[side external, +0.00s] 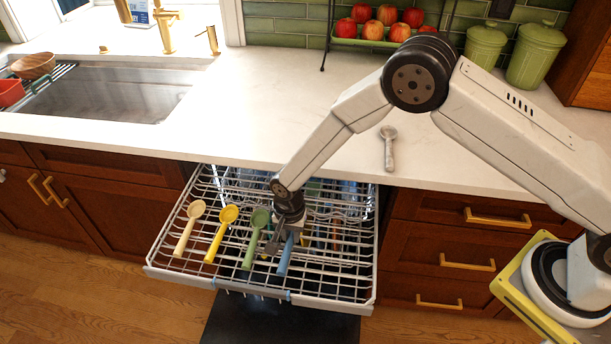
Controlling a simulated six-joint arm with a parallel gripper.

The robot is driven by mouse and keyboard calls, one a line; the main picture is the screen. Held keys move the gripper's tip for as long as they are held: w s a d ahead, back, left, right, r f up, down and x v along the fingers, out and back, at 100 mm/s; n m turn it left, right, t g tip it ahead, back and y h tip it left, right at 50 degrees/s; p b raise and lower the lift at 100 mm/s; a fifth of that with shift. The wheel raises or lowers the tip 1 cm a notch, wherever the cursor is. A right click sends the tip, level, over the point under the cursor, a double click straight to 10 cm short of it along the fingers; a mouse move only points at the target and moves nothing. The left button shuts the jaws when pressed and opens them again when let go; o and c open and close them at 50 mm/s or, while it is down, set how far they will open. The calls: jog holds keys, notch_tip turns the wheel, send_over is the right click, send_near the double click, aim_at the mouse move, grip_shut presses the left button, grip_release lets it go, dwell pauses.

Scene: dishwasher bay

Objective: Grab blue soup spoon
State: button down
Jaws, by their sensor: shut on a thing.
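The blue soup spoon (286,257) is on the pulled-out dishwasher rack (160,259). Its blue handle shows, slanting toward the rack's front edge, while its bowl end is hidden behind my gripper. My gripper (284,238) points down over the rack and is shut on the blue spoon near its upper end. Whether the spoon is lifted off the wires cannot be told. A green spoon (257,230) lies close to the left of my gripper.
A yellow spoon (224,226) and a cream spoon (189,224) lie farther left on the rack. A grey spoon (389,146) lies on the white counter (260,100). Apples (361,13) stand in a rack at the back, beside green canisters (535,55).

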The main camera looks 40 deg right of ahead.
jog(key=shift+r, duration=0.1)
jog(key=shift+r, duration=0.7)
jog(key=s+d+r, duration=0.5)
jog(key=s+r, duration=0.6)
jog(key=s, duration=0.2)
jog(key=shift+r, duration=0.2)
